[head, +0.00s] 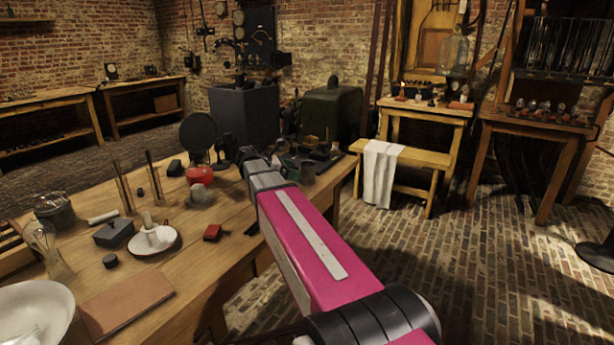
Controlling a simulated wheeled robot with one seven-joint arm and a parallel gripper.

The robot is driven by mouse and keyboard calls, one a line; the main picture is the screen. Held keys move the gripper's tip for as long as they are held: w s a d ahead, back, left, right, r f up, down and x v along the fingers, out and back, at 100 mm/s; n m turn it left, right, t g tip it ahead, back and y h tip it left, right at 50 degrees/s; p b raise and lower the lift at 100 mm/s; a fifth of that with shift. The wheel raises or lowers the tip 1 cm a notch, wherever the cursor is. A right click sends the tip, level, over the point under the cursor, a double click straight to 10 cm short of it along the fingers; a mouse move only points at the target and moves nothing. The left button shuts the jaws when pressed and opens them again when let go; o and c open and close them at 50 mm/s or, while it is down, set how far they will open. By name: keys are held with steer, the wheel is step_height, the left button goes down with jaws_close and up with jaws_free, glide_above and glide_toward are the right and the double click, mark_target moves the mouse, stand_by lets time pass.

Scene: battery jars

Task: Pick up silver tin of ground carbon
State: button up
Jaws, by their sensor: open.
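My arm reaches from the lower right over the wooden workbench (190,270). My gripper (247,154) is at the dark far end of the arm, over the bench's far part; its jaws are open, but the fingers are too small and dark to make out. I cannot pick out the silver tin of ground carbon for certain. Several small dark and grey items stand just right of the arm's end, among them a greyish cylinder (307,172). The arm hides part of the bench top there.
A red bowl (200,176) and a round dark disc on a stand (198,132) are left of my gripper. A white candle dish (154,240), a dark box (114,233), a brown board (126,304) and a white basin (36,312) lie nearer.

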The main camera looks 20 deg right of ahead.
mark_target(304, 174)
steer(key=x, duration=0.5)
steer(key=shift+w+d+f, duration=0.25)
steer(key=shift+w, duration=0.05)
steer(key=c, duration=1.1)
